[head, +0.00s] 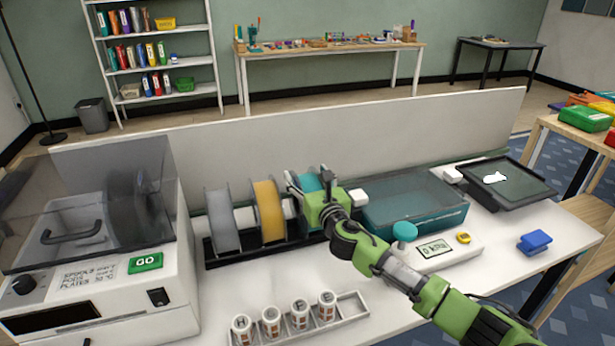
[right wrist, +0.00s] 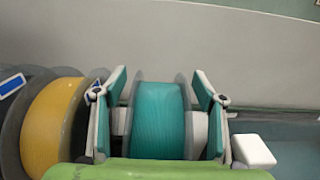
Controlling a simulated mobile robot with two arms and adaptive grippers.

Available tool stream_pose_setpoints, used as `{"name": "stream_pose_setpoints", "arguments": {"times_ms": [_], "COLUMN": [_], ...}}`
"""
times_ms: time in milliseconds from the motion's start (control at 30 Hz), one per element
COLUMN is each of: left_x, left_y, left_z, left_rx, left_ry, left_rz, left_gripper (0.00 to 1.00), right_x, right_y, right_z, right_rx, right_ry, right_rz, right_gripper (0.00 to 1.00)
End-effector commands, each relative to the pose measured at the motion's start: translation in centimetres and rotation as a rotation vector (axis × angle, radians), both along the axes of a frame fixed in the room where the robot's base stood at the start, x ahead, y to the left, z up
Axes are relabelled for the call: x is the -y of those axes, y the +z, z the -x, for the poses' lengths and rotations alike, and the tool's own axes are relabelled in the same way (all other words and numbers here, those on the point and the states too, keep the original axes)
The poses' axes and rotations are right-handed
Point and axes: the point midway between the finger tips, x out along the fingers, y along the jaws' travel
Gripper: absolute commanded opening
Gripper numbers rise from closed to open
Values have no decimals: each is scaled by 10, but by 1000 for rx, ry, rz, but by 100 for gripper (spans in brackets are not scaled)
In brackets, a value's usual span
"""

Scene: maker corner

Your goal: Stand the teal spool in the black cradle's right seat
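The black cradle (head: 222,263) lies on the white table with a grey spool (head: 221,222) at its left and a yellow spool (head: 269,212) in the middle. The teal spool (head: 310,182) is upright at the cradle's right end. The yellow spool also shows in the right wrist view (right wrist: 55,115). My right gripper hides the teal spool's lower part and the right seat, so I cannot tell whether the spool rests there. My left gripper is out of view.
A clear teal bin (head: 415,212) stands right of the cradle. A white machine (head: 110,290) is at the left. A rack of white jars (head: 345,310) is in front, a scale (head: 440,250) and blue block (head: 535,242) at right. A low white panel (head: 400,125) runs behind.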

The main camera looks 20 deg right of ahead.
Motion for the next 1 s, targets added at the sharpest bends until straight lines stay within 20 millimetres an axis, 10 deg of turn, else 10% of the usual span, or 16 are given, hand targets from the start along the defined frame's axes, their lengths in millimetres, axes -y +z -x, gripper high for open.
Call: {"name": "stream_pose_setpoints", "arguments": {"times_ms": [267, 1000], "left_x": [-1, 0], "left_y": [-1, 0], "left_z": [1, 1], "left_rx": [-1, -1], "left_ry": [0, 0], "left_rz": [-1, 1], "left_gripper": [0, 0], "right_x": [1, 4], "right_y": [-5, -1], "right_z": [8, 118], "right_rx": [-7, -1], "right_ry": [-1, 0], "right_rz": [1, 1], "right_gripper": [64, 64]}}
